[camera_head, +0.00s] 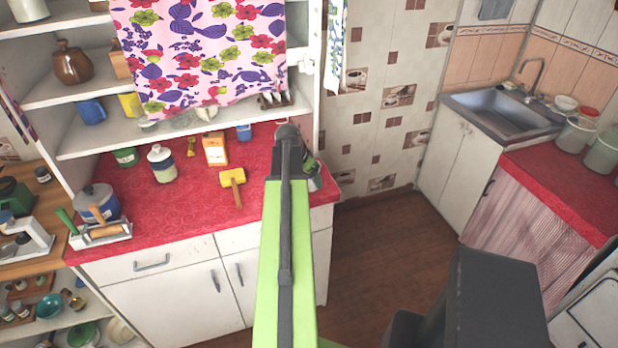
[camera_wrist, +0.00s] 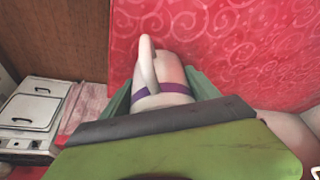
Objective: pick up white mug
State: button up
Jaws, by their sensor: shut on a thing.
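The white mug (camera_wrist: 173,68) shows in the wrist view, with a purple band around it and its handle towards the camera's left side. My gripper (camera_wrist: 160,88) has a green finger on each side of the mug and is shut on it. The mug is over or on the red counter (camera_wrist: 270,50); I cannot tell whether it touches the surface. In the head view my green arm reaches to the right end of the red counter (camera_head: 110,240). The arm hides most of my gripper and the mug there.
Shelves with a floral cloth (camera_head: 200,50) hang above. Open floor (camera_head: 375,240) lies right of the counter, before the sink (camera_head: 505,112).

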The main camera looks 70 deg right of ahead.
jog(key=shift+r, duration=0.1)
notch_tip(320, 180, up, 4)
jog(key=p, duration=0.4)
jog(key=shift+r, duration=0.15)
jog(key=s+a+r+p, duration=0.6)
jog(key=s+r+p, duration=0.1)
jog(key=s, duration=0.3)
jog(key=b, duration=0.9)
send_near(332, 192)
jog(key=shift+s+a+f, duration=0.5)
jog(key=shift+s+f, duration=0.15)
jog(key=shift+f, duration=0.15)
jog(key=shift+s+a+f, duration=0.5)
jog(key=shift+s+f, duration=0.2)
jog(key=shift+f, duration=0.1)
jog(key=shift+s, duration=0.1)
